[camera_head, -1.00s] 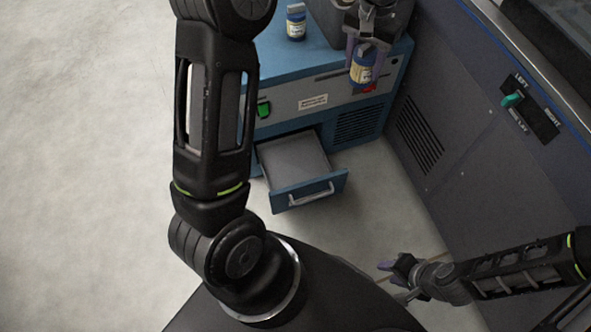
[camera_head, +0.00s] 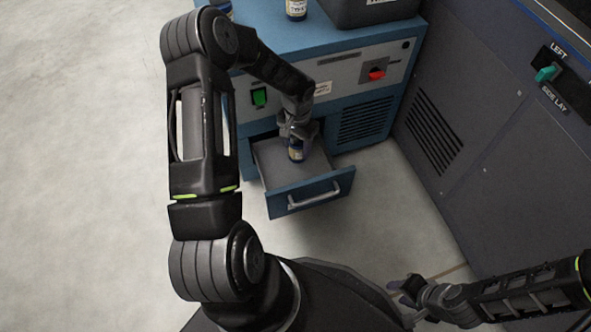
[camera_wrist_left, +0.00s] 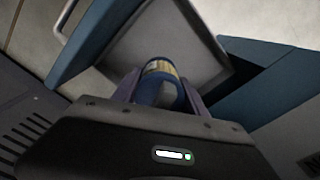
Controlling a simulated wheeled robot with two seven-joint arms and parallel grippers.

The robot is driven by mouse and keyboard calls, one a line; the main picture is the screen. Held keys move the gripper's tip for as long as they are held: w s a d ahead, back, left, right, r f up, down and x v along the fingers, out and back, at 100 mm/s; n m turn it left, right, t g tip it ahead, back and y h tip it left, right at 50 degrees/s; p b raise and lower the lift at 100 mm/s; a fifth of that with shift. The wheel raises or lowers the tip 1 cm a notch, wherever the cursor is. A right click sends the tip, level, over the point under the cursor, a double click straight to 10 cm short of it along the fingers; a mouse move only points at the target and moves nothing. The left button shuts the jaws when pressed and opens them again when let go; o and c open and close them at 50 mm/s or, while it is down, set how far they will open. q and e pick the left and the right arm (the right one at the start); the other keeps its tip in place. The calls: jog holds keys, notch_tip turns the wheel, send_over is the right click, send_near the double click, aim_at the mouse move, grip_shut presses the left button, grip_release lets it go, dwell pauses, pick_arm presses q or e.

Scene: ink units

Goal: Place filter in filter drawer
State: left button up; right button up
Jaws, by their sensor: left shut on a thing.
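The filter (camera_head: 296,152) is a small dark blue cylinder with a cream-yellow label. My left gripper (camera_head: 297,140) is shut on it, over the open filter drawer (camera_head: 312,194). In the left wrist view the filter (camera_wrist_left: 160,82) sits between the fingers, with the grey drawer floor (camera_wrist_left: 185,45) beyond it. I cannot tell whether the filter touches the drawer floor. The drawer is pulled out of the blue cabinet and looks otherwise empty. My right gripper (camera_head: 408,290) is low at the right, away from the drawer; its finger gap is unclear.
Another similar filter (camera_head: 296,8) stands on the cabinet top (camera_head: 285,38) beside a dark box (camera_head: 370,10). The cabinet front has a green switch (camera_head: 259,97) and a red knob (camera_head: 377,74). A grey machine (camera_head: 470,120) stands at the right. Floor at the left is clear.

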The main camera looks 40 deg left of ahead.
aim_at(297, 157)
pick_arm(q)
notch_tip(297, 157, down, 6)
jog(key=shift+f+b, duration=0.1)
jog(key=shift+b, duration=1.1)
jog(key=shift+f+b, duration=0.75)
jog(key=shift+f, duration=1.1)
jog(key=shift+f, duration=0.1)
jog(key=o, duration=1.4)
jog(key=shift+o, duration=0.2)
